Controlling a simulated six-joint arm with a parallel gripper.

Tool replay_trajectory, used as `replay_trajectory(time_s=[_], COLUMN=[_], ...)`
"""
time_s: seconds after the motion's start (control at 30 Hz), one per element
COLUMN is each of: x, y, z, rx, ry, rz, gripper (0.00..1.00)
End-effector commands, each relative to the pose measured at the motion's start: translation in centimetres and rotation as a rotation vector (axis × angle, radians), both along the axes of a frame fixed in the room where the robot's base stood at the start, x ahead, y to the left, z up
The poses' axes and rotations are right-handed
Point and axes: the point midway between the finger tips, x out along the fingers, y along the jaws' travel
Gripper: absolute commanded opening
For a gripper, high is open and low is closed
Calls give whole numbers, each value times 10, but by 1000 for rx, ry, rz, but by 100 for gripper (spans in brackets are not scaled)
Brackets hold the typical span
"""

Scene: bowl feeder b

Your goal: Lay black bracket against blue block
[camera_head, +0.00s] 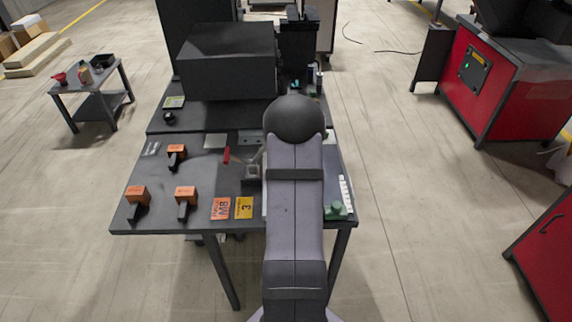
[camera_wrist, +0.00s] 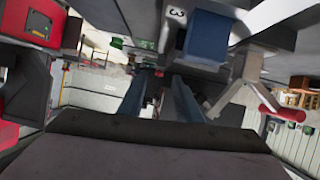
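In the wrist view a blue block (camera_wrist: 205,38) sits at the upper middle, beside a grey surface marked "3". Dark grey parts adjoin it. I cannot pick out the black bracket with certainty in either view. My gripper (camera_wrist: 160,97) shows two bluish fingers standing apart, with no held part clearly visible between them. The blue block is above and to the right of the fingers in that picture, apart from them. In the head view my arm hides my gripper and the part of the bench beneath it.
The dark bench (camera_head: 160,215) bears several orange-and-black items (camera_head: 137,197) at left. A red-handled part (camera_head: 227,155) stands close left of my arm and also shows in the wrist view (camera_wrist: 265,103). A large black box (camera_head: 230,60) stands behind. A green part (camera_head: 335,210) lies right.

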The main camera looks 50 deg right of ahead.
Motion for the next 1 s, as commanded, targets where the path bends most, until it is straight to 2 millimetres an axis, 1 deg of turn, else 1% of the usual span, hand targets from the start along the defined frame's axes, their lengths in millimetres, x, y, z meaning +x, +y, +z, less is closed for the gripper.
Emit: replay_trajectory(time_s=[0.03,0.2,0.73,0.87,1.0], x=[4,11,15,19,28], y=[1,4,5,0,-9], z=[-13,-22,-23,-25,-30], rx=[9,32,39,39,38], ry=[-20,-68,-79,-79,-79], rz=[6,16,21,21,20], gripper=[31,31,31,31,31])
